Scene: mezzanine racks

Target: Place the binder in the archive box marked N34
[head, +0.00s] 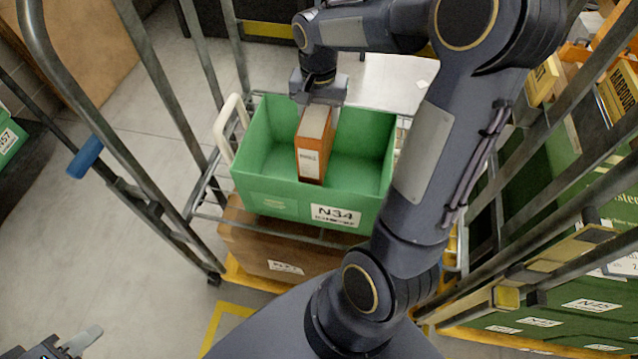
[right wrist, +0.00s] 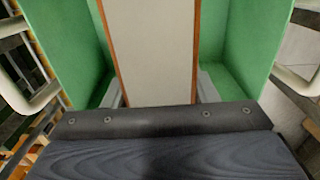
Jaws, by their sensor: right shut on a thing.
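The orange binder (head: 312,160) with a pale top and a white spine label stands upright inside the green archive box (head: 262,188), whose front label reads N34. My right gripper (head: 318,98) is above the binder and shut on it. In the right wrist view the binder (right wrist: 152,50) lies between the two grey fingers (right wrist: 160,92), with green box walls (right wrist: 62,40) on both sides. I cannot tell whether the binder touches the box floor. My left gripper (head: 80,343) shows only partly at the bottom left corner, away from the box; its opening is unclear.
The box sits in a wire-sided cart (head: 205,190), above a brown carton (head: 262,243). Metal rails (head: 150,80) rise on the left. Racks with green boxes (head: 590,295) and yellow binders (head: 618,95) stand at right.

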